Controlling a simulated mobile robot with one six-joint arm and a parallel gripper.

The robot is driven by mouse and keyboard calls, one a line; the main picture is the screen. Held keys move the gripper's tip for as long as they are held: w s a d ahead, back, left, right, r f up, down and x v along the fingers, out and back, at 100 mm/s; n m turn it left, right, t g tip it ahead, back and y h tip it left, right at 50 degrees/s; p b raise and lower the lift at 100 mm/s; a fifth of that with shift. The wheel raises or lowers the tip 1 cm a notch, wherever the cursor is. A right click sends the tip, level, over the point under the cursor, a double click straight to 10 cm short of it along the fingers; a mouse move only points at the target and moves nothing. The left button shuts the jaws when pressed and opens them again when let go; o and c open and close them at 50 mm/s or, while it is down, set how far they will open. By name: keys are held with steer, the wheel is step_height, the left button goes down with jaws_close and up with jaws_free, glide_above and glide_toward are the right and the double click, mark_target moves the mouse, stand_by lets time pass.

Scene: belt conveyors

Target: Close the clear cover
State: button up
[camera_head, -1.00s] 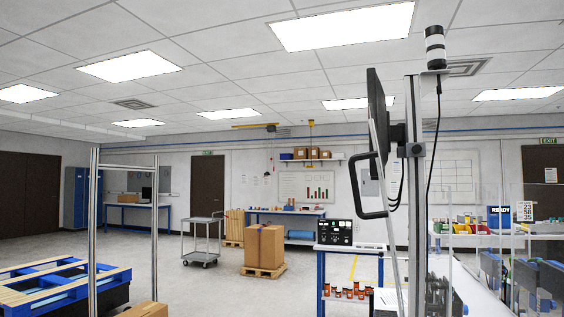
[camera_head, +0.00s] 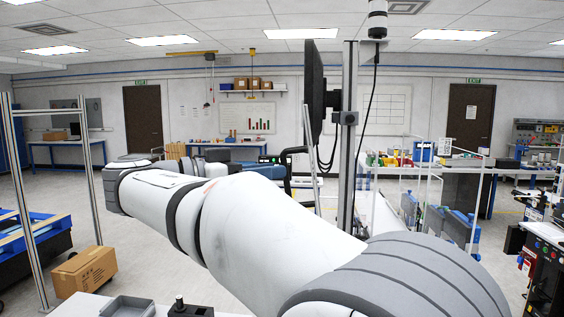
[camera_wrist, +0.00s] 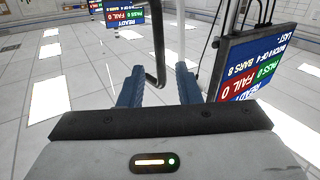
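The clear cover (camera_head: 312,150) stands raised, seen almost edge-on as a thin pale strip beside the monitor in the head view. Its black bar handle (camera_head: 287,170) sticks out to the left; the handle (camera_wrist: 159,45) also shows in the wrist view. My gripper (camera_wrist: 158,72) is open, with a blue finger on either side of the handle's line. The handle's bent lower end appears between or just beyond the fingertips; I cannot tell which, and no grip shows. In the head view my arm hides most of the gripper.
A dark monitor (camera_head: 316,85) on a post (camera_head: 348,140) stands just right of the cover; its lit screen (camera_wrist: 255,62) is close to my gripper in the wrist view, upside down. A cardboard box (camera_head: 85,272) and metal frame (camera_head: 25,200) are at the left.

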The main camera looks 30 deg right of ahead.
steer(key=d+p, duration=0.1)
steer(key=d, duration=0.3)
steer(key=shift+d, duration=0.1)
steer(key=shift+c, duration=0.4)
jaws_close()
